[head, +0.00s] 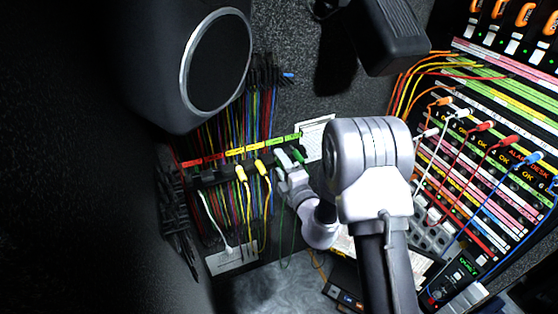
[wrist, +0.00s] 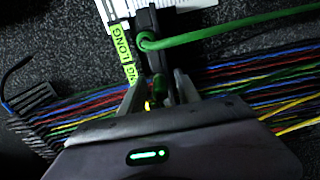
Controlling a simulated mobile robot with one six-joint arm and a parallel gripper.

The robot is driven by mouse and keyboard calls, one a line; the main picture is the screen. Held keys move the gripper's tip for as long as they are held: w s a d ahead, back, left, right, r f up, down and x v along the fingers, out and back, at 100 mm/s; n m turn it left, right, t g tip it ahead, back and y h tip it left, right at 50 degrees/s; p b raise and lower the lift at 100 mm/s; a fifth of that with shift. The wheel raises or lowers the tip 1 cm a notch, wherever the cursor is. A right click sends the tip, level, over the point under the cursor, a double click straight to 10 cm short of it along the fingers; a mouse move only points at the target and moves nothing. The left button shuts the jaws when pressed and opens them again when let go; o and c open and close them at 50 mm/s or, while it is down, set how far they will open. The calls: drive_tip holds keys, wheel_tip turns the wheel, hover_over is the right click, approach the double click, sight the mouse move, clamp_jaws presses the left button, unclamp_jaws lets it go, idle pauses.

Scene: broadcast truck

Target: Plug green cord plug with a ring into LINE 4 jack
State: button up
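A green plug (head: 298,156) hangs in the cord rack, at the right end of its label strip in the head view. My gripper (head: 284,160) is at the rack just left of this plug. In the wrist view a green cord (wrist: 230,32) runs in from the right to a green ringed end (wrist: 148,43) on the dark rack bar, just beyond my gripper (wrist: 158,88). The two fingers stand apart, with dark rack parts between them; I see no plug clearly clamped. The patch panel (head: 490,170) is at the right; the LINE 4 label is not legible.
White, red and blue plugs (head: 482,127) with cords fill part of the patch panel. A dark boxy fixture (head: 390,35) hangs above; a round dark housing (head: 215,60) is upper left.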

idle(0.5)
drive_tip(key=shift+w, duration=0.1)
clamp_jaws()
drive_tip(key=shift+w+r, duration=0.15)
drive_tip(key=shift+r, duration=0.2)
idle(0.7)
drive_tip(key=shift+o, duration=1.4)
unclamp_jaws()
drive_tip(key=o, duration=0.4)
drive_tip(key=shift+s+f, duration=0.1)
drive_tip(key=shift+s, duration=0.1)
drive_tip(key=shift+c, duration=0.2)
drive_tip(key=shift+o, duration=0.5)
drive_tip(key=shift+f, duration=0.2)
